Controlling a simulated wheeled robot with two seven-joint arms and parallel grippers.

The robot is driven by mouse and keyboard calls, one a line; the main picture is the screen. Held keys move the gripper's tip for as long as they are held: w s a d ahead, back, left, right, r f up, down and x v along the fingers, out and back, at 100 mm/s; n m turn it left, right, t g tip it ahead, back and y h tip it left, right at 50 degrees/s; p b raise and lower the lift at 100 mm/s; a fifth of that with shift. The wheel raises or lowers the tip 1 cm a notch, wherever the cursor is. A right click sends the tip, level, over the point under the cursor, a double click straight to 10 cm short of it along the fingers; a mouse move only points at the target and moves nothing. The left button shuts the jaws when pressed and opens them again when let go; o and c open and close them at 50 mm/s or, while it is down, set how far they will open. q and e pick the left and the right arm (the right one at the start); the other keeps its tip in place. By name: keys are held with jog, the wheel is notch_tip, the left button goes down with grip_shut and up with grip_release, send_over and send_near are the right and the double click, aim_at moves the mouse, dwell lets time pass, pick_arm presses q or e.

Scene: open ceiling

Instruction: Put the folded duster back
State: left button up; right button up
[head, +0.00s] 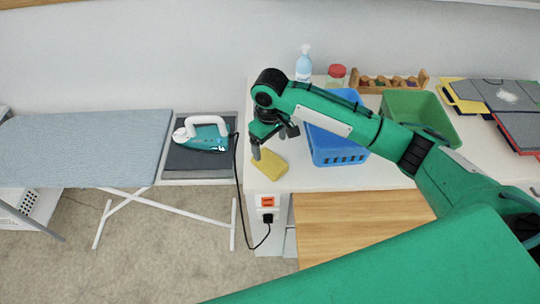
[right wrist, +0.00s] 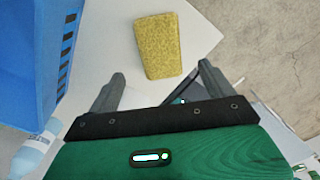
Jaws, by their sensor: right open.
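A folded yellow duster (head: 269,166) lies flat on the white counter near its left front corner. In the right wrist view the duster (right wrist: 158,46) is a fuzzy yellow block, just beyond the fingertips and between their lines. My right gripper (head: 272,148) hangs over the duster from above, and its fingers partly cover it. In the right wrist view my right gripper (right wrist: 160,78) has its two fingers spread wide with nothing between them. My left gripper is not in view.
A blue basket (head: 336,148) stands right of the duster, with a green bin (head: 437,119) beyond. A spray bottle (head: 304,63), a red-lidded jar (head: 336,74) and a wooden rack (head: 390,82) stand behind. Left are an iron (head: 204,137) and an ironing board (head: 85,145); its cord hangs along the counter edge.

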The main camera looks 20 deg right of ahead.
jog(key=shift+r+b, duration=0.45)
jog(key=shift+r, duration=2.1)
